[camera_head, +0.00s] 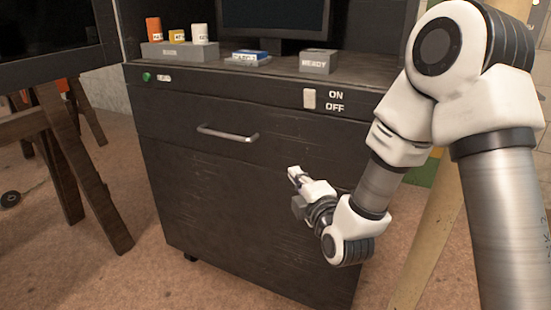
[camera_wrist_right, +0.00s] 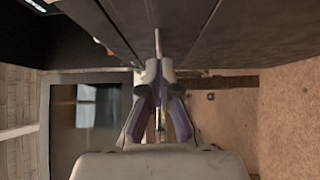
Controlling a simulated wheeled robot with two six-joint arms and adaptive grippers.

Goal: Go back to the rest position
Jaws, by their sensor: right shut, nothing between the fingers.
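My right gripper (camera_head: 297,176) is in front of the dark cabinet (camera_head: 240,215), below and to the right of the drawer handle (camera_head: 228,134). It is shut and empty. In the right wrist view the fingers (camera_wrist_right: 158,68) are together, with the cabinet front beyond them. The handle also shows there (camera_wrist_right: 157,42), just beyond the fingertips; the gap between them is hard to judge. The drawer looks closed. My left gripper is not in view.
On the cabinet top are a grey block with several small cups (camera_head: 180,50), a blue-and-white box (camera_head: 251,58), a grey READY block (camera_head: 319,62) and a monitor (camera_head: 275,18). The front has an ON/OFF switch (camera_head: 309,98) and a green light (camera_head: 147,77). Wooden trestle legs (camera_head: 80,165) stand left.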

